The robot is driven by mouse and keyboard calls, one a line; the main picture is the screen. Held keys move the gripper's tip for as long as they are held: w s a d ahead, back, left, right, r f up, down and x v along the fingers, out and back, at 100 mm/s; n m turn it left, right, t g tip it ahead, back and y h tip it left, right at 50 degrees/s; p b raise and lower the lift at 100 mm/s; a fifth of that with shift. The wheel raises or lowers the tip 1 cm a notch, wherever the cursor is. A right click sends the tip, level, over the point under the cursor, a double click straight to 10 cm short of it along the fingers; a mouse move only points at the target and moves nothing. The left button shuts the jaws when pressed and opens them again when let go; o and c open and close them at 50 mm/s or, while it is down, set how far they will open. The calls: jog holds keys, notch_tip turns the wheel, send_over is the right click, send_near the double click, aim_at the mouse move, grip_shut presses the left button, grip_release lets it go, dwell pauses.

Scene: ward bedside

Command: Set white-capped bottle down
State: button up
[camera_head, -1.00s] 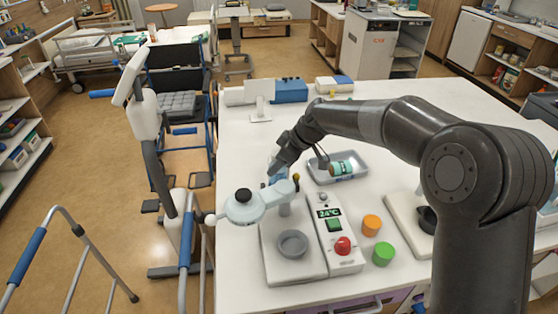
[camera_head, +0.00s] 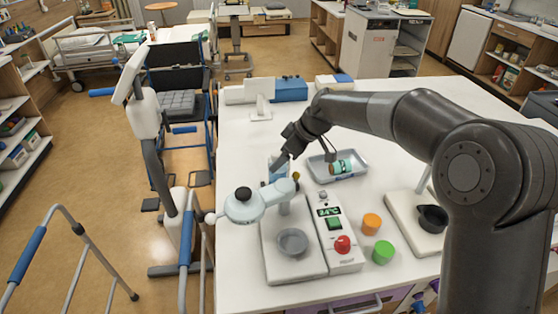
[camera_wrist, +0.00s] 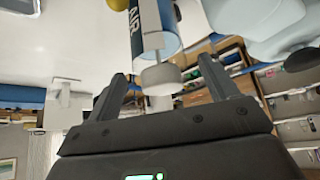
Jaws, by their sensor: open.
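The white-capped bottle (camera_wrist: 150,28) shows in the wrist view, with a blue and dark label and its white cap (camera_wrist: 160,76) towards my gripper. My gripper (camera_wrist: 163,88) is open, with one finger on each side of the cap and visible gaps between. In the head view my gripper (camera_head: 279,164) is low over the counter, behind the pale blue and white machine head. A light blue part there (camera_head: 274,172) may be the bottle, but it is mostly hidden. I cannot see the bottle's base.
The white machine (camera_head: 312,266) with a grey bowl, display and red button stands in front. A grey tray (camera_head: 318,174) holding a lying teal item is to the right. Orange (camera_head: 371,224) and green (camera_head: 383,251) cylinders stand nearby.

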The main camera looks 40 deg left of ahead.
jog(key=v, duration=0.9)
jog(key=shift+r, duration=0.25)
jog(key=shift+d, duration=0.15)
jog(key=s+d+r+m+t+h, duration=0.25)
jog(key=d+m, duration=0.25)
jog(key=d, duration=1)
jog(key=s+d+r+m+t+h, duration=0.1)
jog(key=s+d+r+m+t, duration=0.35)
jog(key=d, duration=0.95)
jog(key=s+d+f+m+h, duration=0.1)
jog(key=s+d+f+m, duration=0.2)
jog(key=d, duration=0.6)
jog(key=s+d+f+m+h, duration=0.2)
jog(key=s+d+f+m, duration=0.1)
jog(key=s+d+m, duration=0.5)
jog(key=shift+s+d, duration=1.05)
jog(key=shift+d, duration=0.1)
jog(key=shift+r, duration=0.1)
